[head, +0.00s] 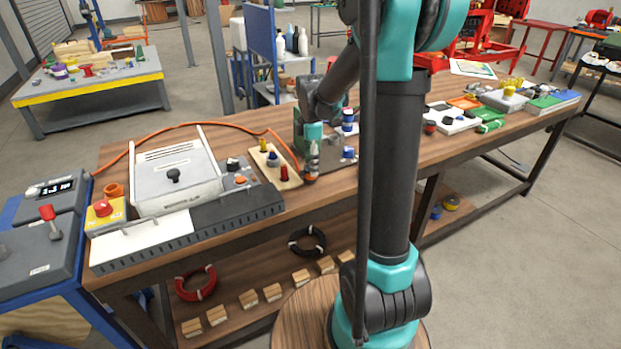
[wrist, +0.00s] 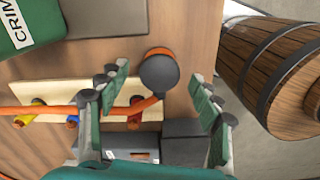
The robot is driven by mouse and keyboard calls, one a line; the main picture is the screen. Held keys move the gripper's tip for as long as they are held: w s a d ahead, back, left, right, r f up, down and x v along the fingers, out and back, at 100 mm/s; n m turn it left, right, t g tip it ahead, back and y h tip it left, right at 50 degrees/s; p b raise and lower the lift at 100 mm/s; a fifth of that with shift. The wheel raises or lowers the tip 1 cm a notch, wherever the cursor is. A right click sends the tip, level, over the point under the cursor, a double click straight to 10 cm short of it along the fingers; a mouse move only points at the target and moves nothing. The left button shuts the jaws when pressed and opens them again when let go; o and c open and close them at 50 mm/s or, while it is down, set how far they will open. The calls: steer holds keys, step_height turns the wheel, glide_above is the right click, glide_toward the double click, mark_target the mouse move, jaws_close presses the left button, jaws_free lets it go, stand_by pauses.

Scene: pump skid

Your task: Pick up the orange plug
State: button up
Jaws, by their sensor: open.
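The orange plug (wrist: 158,73) shows in the wrist view as a dark round cap with an orange rim, seen end-on, at the end of an orange cable (wrist: 60,111). It is on the brown wooden bench, near the bench edge. My gripper (wrist: 160,76) is open, with one finger left of the plug and one right, and visible gaps on both sides. In the head view my gripper (head: 312,150) points down over the plug (head: 310,178), which is small and partly hidden there. I cannot tell the fingertips' exact height above the bench.
A pale wooden board (head: 290,182) with yellow, blue and red connectors lies just left of the plug. A grey-white case (head: 180,175) stands further left. A green box (wrist: 30,22) stands close by. A wooden barrel (wrist: 275,65) stands beyond the bench edge.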

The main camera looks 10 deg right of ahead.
steer(key=shift+f, duration=1.55)
steer(key=c, duration=1.4)
steer(key=shift+r, duration=0.1)
step_height(320, 180, up, 20)
steer(key=shift+f, duration=0.1)
steer(key=shift+w, duration=0.1)
